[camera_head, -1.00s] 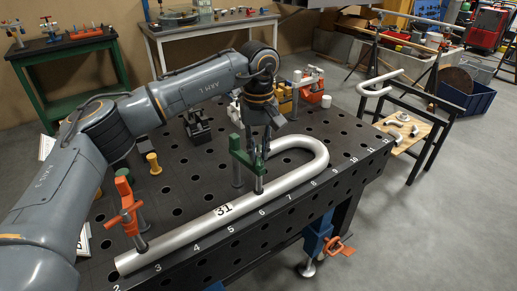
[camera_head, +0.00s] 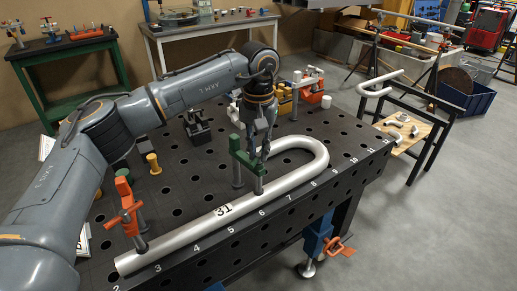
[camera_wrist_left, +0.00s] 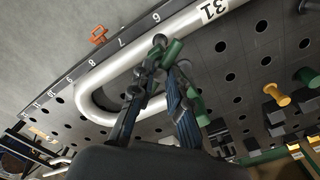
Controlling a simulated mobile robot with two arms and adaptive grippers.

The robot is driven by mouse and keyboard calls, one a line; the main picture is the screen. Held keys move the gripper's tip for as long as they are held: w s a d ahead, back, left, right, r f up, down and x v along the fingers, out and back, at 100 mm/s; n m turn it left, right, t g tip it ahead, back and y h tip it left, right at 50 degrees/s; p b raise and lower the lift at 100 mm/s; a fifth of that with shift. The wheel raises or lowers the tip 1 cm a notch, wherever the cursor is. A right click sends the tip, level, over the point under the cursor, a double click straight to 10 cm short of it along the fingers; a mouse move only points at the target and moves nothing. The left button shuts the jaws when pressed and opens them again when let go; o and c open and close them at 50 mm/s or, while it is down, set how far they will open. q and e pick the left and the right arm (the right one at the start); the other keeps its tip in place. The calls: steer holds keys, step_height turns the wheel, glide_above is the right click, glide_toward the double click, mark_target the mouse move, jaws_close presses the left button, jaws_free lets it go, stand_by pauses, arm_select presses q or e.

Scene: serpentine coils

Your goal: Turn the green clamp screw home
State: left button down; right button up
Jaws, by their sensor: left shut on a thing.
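The green clamp (camera_head: 245,160) stands on the dark perforated table, reaching over the silver U-shaped pipe (camera_head: 190,233) marked 31. Its lower end meets the pipe near the number 6. My left gripper (camera_head: 262,152) points down at the clamp's pipe-side end. In the left wrist view, the gripper (camera_wrist_left: 153,68) is shut around the dark screw handle (camera_wrist_left: 158,43) beside the green clamp body (camera_wrist_left: 173,52). The fingers partly hide the screw, and its depth cannot be told. My right gripper is not in view.
An orange clamp (camera_head: 126,208) stands at the pipe's near-left end. A yellow peg (camera_head: 153,163), a black block (camera_head: 197,128) and more clamps (camera_head: 310,88) stand farther back. The table's numbered front edge lies right of the pipe.

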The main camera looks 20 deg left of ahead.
mark_target(258, 154)
arm_select(q)
steer(key=shift+r, duration=0.15)
stand_by(0.4)
steer(key=c, duration=1.3)
jaws_free()
step_height(258, 154, up, 12)
